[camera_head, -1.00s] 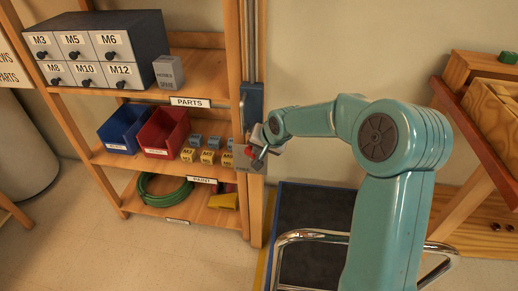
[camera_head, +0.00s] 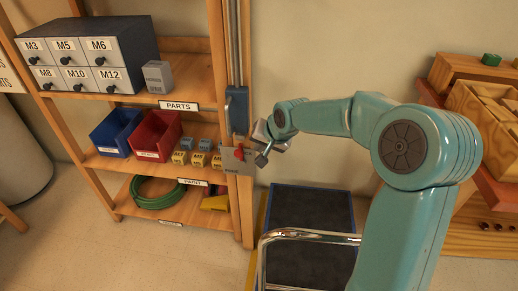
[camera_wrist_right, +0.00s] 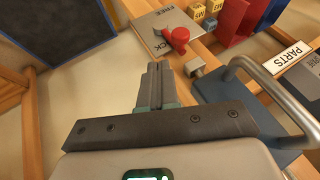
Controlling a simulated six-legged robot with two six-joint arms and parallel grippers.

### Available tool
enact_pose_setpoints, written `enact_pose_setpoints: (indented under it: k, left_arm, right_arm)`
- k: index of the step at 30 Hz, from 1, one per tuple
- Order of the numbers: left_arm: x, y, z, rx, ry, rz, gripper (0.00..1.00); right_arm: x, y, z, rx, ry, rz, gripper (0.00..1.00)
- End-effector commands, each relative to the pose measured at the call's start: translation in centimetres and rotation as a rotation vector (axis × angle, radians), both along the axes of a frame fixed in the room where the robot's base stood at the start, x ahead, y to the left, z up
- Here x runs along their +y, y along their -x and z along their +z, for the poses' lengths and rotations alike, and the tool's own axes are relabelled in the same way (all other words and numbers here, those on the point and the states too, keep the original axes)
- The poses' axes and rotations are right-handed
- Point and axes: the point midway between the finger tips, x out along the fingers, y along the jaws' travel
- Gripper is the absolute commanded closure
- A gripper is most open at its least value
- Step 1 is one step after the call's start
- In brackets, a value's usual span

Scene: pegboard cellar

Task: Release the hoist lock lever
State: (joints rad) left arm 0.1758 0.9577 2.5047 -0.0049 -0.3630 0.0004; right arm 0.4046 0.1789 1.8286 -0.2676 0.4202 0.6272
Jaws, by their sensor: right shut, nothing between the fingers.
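The lock lever is a small red handle (camera_head: 239,152) on a grey plate (camera_head: 240,168) at the shelf's right upright. In the right wrist view the red lever (camera_wrist_right: 178,40) stands on the plate (camera_wrist_right: 150,24), whose lettering reads FREE and, partly covered, LOCK. I cannot tell which word the lever points to. My right gripper (camera_head: 262,158) is just right of the lever, apart from it. Its fingers (camera_wrist_right: 154,70) are shut and empty, with the tips just short of the plate in the wrist view. My left gripper is not in view.
A blue block (camera_head: 236,110) with a metal handle (camera_wrist_right: 270,85) sits on the rail above the plate. The shelf holds a blue bin (camera_head: 116,132), a red bin (camera_head: 158,134) and several small blocks. A dark platform (camera_head: 310,208) with a chrome rail (camera_head: 310,235) stands below.

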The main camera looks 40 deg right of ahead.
Motion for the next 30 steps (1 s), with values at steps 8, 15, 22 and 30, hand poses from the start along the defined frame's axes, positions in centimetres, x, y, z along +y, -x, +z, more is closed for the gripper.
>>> enact_pose_setpoints:
  k: [8,15,22,30]
  left_arm:
    - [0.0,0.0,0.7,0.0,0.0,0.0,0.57]
    - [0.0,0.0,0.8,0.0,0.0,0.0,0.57]
    - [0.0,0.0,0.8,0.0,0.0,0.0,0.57]
    - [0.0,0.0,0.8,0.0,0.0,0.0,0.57]
  right_arm:
    - [0.8,2.1,4.2,-0.003,0.001,0.001,1.0]
    - [0.9,2.8,5.0,0.0,0.001,0.001,1.0]
    - [0.8,2.9,4.9,0.0,0.001,0.001,1.0]
    - [3.5,4.2,4.3,0.075,-0.229,-0.1,1.0]
